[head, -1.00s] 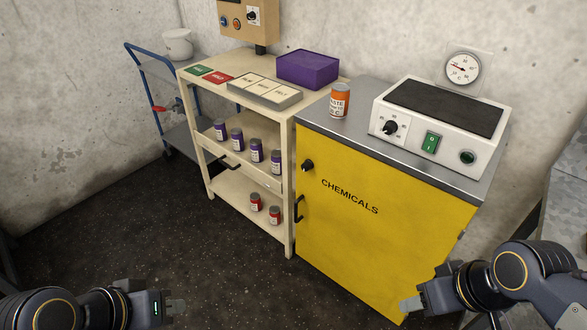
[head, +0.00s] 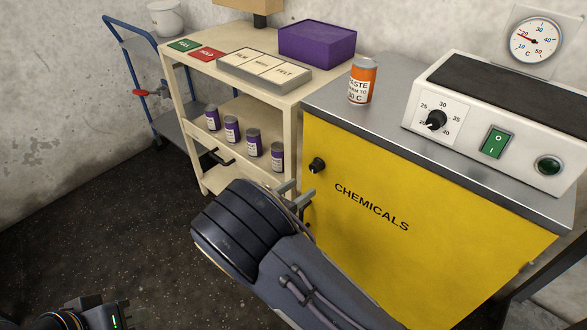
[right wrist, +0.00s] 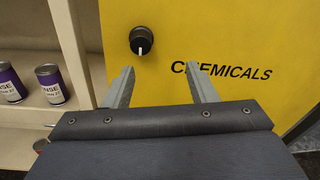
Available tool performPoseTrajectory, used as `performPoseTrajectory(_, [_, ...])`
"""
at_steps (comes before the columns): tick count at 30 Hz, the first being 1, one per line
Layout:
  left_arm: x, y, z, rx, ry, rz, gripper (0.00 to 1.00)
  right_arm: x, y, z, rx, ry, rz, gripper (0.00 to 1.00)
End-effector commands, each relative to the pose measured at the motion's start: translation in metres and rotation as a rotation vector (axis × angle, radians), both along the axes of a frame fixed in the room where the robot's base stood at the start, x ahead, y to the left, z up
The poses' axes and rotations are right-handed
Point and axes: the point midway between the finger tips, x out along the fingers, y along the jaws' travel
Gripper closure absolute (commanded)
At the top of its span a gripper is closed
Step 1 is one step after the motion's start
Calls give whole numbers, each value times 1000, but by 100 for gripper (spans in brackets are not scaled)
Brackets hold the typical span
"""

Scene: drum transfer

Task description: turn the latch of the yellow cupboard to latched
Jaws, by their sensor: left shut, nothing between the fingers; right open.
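The yellow cupboard (head: 420,250) stands at the right with its door shut and CHEMICALS lettered on it. Its latch is a small black knob (head: 317,165) near the door's upper left corner. The knob also shows in the right wrist view (right wrist: 142,42), where its white mark points straight down. My right gripper (head: 298,190) is open and empty just below the knob. In the right wrist view its fingers (right wrist: 162,82) spread below the knob, apart from it. My arm hides the door's lower left part and handle. My left gripper (head: 116,322) is shut, partly cut off at the bottom left.
On the cupboard's top stand an orange paste can (head: 362,82) and a white device with a dial (head: 470,125). A cream shelf (head: 285,100) with purple-labelled cans stands close at left. The floor (head: 110,225) in front is clear.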

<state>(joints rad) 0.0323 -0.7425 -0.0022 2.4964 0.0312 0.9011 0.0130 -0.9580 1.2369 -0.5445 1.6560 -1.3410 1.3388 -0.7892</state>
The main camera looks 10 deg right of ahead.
Motion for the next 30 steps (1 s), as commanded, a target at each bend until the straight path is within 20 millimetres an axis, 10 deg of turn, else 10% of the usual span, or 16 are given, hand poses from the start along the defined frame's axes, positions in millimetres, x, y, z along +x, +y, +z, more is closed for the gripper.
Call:
performPoseTrajectory(5, [0,0,-4,0,0,0,100,9,16,-4,-93,-1,67,48])
performPoseTrajectory(30, [0,0,-7,0,0,0,100,55,-43,-4,-89,0,66,48])
